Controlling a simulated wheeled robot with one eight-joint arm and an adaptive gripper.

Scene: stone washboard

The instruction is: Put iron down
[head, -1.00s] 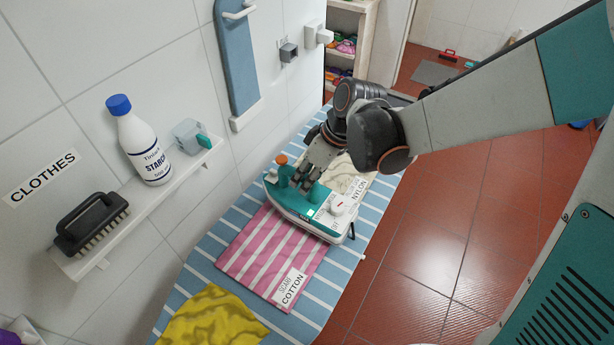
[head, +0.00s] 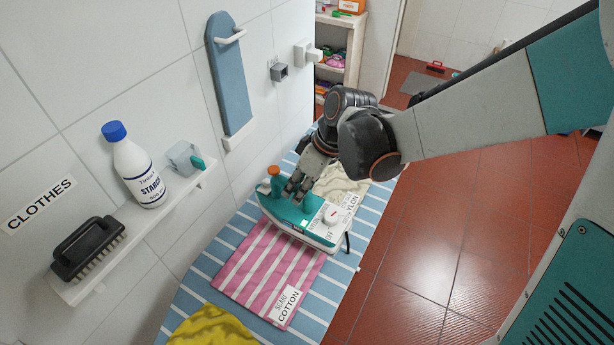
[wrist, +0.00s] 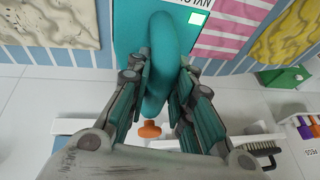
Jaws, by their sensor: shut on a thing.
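The teal and white iron (head: 322,229) has an orange knob and a dial on top. In the head view it is over the ironing board (head: 220,248), between the pink striped cotton scarf (head: 262,270) and the cream cloth labelled NYLON (head: 345,186), overlapping the edges of both. My gripper (head: 299,187) is shut on the iron's handle from above. In the wrist view the teal handle (wrist: 161,50) passes between my fingers (wrist: 163,78). The iron's underside is hidden, so I cannot tell whether it touches the board.
A yellow cloth (head: 215,328) lies at the near end of the board. A wall shelf (head: 140,238) on the left holds a starch bottle (head: 137,172), a brush (head: 88,247) and a small clear container (head: 184,157). Red floor (head: 430,240) is open to the right.

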